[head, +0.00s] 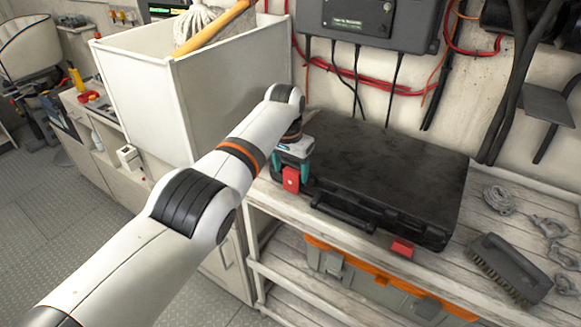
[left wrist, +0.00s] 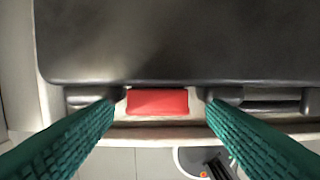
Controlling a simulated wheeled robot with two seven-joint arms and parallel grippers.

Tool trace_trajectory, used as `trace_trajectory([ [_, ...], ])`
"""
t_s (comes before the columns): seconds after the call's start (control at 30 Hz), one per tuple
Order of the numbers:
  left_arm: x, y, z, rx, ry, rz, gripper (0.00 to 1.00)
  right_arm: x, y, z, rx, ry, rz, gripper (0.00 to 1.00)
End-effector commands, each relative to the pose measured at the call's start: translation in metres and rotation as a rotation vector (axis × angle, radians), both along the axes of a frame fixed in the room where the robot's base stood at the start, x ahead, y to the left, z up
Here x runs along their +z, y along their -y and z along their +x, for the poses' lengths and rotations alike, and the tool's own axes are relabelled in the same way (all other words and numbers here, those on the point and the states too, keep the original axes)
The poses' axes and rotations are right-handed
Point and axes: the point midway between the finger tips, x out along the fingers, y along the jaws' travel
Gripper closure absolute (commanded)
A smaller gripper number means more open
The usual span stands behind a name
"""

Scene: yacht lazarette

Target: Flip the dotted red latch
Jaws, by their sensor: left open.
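A black case (head: 385,175) lies closed on the wooden shelf, with two red latches on its front edge. The left-hand red latch (head: 291,179) is just below my left gripper (head: 292,160); the right-hand red latch (head: 402,248) is clear of it. Dots cannot be made out on either latch. In the left wrist view, the near red latch (left wrist: 157,101) sits between the tips of my two open green fingers (left wrist: 160,108), at the edge of the case (left wrist: 180,45). Whether the fingers touch the case is unclear. My right gripper is not in view.
A white bin (head: 180,100) with a mop stands left of the case. A brush (head: 510,268), rope (head: 498,200) and shackles (head: 548,226) lie to its right. A grey and orange toolbox (head: 375,285) is on the shelf below. Cables hang on the wall behind.

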Motion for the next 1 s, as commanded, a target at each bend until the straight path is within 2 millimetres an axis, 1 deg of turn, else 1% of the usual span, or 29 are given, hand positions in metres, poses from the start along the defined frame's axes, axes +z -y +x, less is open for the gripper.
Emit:
trace_trajectory([
  [0.13,0.008,0.0,0.0,0.0,0.002,-0.001,0.35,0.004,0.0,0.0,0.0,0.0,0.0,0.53],
  [0.27,0.024,-0.001,-0.001,0.0,0.003,-0.003,0.35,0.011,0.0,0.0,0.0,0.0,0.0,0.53],
  [0.33,0.036,-0.003,-0.003,0.001,0.003,-0.001,0.35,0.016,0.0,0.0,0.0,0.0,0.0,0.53],
  [0.37,0.041,-0.003,-0.002,0.0,0.006,-0.002,0.35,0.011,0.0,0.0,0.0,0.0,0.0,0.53],
  [0.5,0.072,-0.005,-0.006,0.0,0.005,-0.001,0.35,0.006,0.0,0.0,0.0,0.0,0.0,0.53],
  [0.7,0.105,-0.007,-0.009,0.0,0.002,0.0,0.35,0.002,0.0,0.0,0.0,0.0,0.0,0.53],
  [0.83,0.116,-0.008,-0.011,0.0,0.0,0.0,0.35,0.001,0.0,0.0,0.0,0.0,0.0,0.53],
  [1.0,0.12,-0.008,-0.011,0.0,-0.001,0.001,0.35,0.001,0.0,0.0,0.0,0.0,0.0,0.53],
])
